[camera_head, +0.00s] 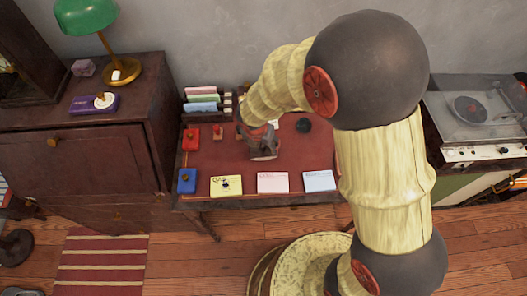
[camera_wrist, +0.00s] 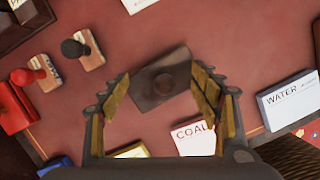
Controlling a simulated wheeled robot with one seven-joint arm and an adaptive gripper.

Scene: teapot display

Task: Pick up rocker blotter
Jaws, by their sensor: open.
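The rocker blotter, which I take to be the dark brown block with a round knob on top (camera_wrist: 160,82), lies on the red desk top in the wrist view. My gripper (camera_wrist: 163,97) is open, with its yellow-padded fingers to the left and right of the block in the picture. No contact shows, and I cannot tell how far above it the fingertips are. In the head view my gripper (camera_head: 264,150) is over the middle of the desk and hides most or all of the blotter.
A red pad (camera_wrist: 18,105) and two stamps (camera_wrist: 80,52) are to the left. A file rack (camera_head: 203,101) stands at the back left. A black round object (camera_head: 303,125) is right of my gripper.

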